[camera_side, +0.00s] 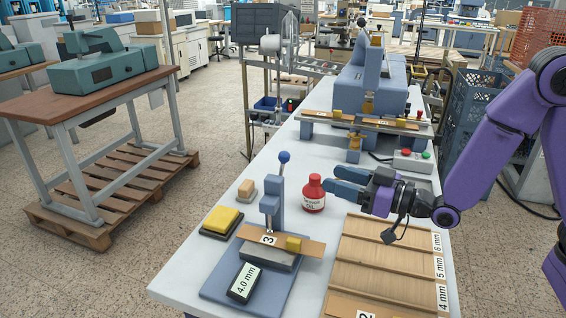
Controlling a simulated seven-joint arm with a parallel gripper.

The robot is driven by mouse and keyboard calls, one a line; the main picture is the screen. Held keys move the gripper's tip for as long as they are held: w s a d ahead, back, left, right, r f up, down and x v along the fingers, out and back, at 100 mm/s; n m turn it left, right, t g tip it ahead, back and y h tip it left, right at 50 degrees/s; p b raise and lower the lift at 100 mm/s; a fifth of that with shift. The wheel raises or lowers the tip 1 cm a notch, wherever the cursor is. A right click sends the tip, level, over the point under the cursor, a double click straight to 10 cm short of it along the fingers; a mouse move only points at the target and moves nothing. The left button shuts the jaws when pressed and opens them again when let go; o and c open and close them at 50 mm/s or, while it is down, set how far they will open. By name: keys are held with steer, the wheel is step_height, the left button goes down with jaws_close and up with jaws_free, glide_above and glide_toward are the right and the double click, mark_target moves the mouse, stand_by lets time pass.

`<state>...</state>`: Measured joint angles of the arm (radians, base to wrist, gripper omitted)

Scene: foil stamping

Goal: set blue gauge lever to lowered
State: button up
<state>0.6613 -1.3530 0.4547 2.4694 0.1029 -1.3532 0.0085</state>
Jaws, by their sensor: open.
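The red bottle stands between the gauge column and my gripper. A wooden rack (388,262) marked 4, 5 and 6 mm is at the front right. A yellow pad (222,219) and small wooden block (246,189) are left. A blue press (378,85) stands behind.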

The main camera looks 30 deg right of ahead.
mark_target(283, 163)
steer(key=x, duration=1.3)
steer(key=shift+w+a, duration=0.25)
steer(key=shift+w, duration=0.05)
jaws_close()
